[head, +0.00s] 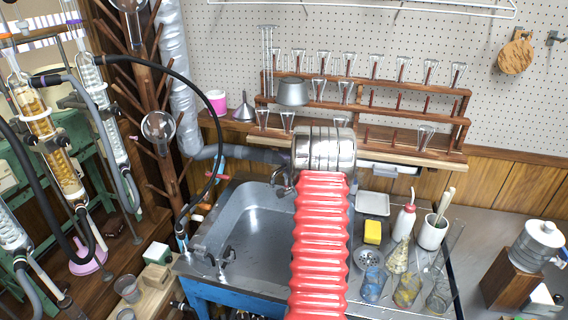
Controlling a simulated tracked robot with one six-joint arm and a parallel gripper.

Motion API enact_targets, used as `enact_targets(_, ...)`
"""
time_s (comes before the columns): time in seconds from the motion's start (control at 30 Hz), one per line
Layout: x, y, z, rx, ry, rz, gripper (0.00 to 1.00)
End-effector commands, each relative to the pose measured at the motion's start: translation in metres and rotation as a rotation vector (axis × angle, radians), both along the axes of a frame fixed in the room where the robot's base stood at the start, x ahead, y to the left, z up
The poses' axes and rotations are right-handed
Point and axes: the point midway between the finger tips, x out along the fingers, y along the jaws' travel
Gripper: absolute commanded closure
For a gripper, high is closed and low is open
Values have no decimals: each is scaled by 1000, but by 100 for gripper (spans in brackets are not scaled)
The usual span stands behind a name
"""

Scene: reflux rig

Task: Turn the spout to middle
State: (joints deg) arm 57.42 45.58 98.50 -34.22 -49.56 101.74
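The metal sink (237,222) is at the centre left, set in a counter on a blue frame. A dark curved metal fitting (283,181), which looks like the spout, is at the sink's back right. It is partly hidden by a red ribbed sleeve (320,250) with silver rings at its top, which looks like part of my arm. I cannot tell exactly which way the spout points. Small dark tap-like fittings (228,256) stand at the sink's front left rim. My gripper's fingers do not show.
Right of the sink are a yellow sponge (372,232), a red-tipped white bottle (404,222), a white cup (432,232) and several glass flasks (407,289). A black hose (216,120) hangs to the left. A wooden glassware rack (415,107) stands behind.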

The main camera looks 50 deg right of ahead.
Motion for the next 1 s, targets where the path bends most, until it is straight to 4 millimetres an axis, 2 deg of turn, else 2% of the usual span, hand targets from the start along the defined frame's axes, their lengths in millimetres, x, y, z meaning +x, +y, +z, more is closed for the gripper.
enact_targets(0.37, 3, -2, 0, -1, -1, 0, 68)
enact_targets(0.8, 3, -2, -1, 1, -1, -1, 99)
enact_targets(1.0, 3, -2, -2, 2, 1, -1, 100)
